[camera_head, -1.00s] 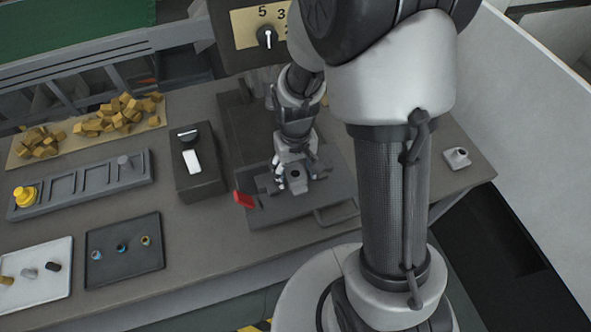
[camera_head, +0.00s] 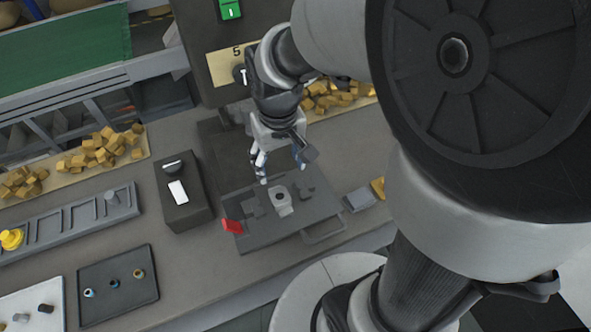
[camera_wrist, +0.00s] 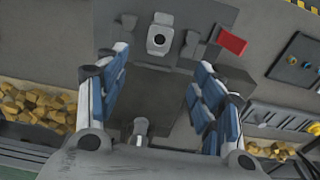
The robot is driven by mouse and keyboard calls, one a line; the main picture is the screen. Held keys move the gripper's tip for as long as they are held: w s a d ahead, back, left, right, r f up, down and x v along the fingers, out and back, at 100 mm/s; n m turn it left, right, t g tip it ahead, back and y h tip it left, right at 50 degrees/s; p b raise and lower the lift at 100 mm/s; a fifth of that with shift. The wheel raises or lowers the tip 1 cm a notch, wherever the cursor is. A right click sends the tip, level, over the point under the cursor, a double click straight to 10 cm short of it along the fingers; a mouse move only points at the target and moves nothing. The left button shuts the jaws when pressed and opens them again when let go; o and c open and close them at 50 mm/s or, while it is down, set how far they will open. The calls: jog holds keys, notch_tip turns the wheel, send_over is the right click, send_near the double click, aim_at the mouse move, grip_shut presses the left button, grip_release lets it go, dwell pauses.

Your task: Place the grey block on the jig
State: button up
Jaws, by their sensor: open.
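The grey block (camera_head: 281,203) is light grey with a dark round hole on top. It sits on the jig (camera_head: 262,240), a dark plate with raised dark pieces on both sides of the block. My gripper (camera_head: 283,171) is open and empty, raised above and behind the block, fingers apart from it. In the wrist view the block (camera_wrist: 160,43) and the jig (camera_wrist: 205,18) show at the top, beyond the open blue-padded fingers (camera_wrist: 161,62). The block looks upright; I cannot tell how exactly it is seated.
A red part (camera_head: 232,226) lies at the jig's left edge. A dark box with a white switch (camera_head: 178,191) stands left. A dark tray (camera_head: 118,292) holds small fittings. Brass-coloured pieces (camera_head: 100,150) lie behind. A small grey item (camera_head: 358,201) lies right of the jig.

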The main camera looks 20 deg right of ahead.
jog(key=s+r+t, duration=0.3)
jog(key=s+r, duration=0.8)
jog(key=s, duration=0.2)
jog(key=shift+s+t, duration=0.15)
jog(key=shift+t, duration=0.25)
jog(key=shift+f+b, duration=0.6)
jog(key=shift+f, duration=0.05)
